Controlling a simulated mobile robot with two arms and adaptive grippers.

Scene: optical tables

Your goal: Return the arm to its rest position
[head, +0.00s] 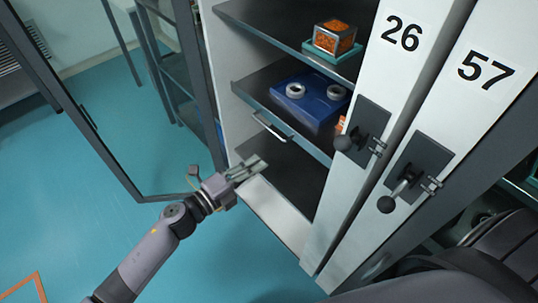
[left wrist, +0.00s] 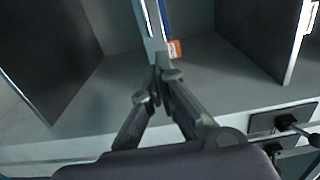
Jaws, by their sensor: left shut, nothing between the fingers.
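My left arm (head: 150,250) reaches in from the lower left of the head view. My left gripper (head: 258,165) is shut and empty, in front of the open cabinet's lower compartment. In the left wrist view my left gripper (left wrist: 160,75) shows from behind, its fingertips together below the edge of a pale shelf or drawer front. I cannot tell from that view whether they touch it. My right gripper is not in view.
The cabinet holds a blue box (head: 312,100) with two rings on a shelf with a handle (head: 270,127). An orange block in a clear case (head: 334,38) stands above. Doors 26 (head: 385,75) and 57 (head: 465,95) stand right. An open glass door (head: 90,125) stands left; blue floor (head: 100,200) is clear.

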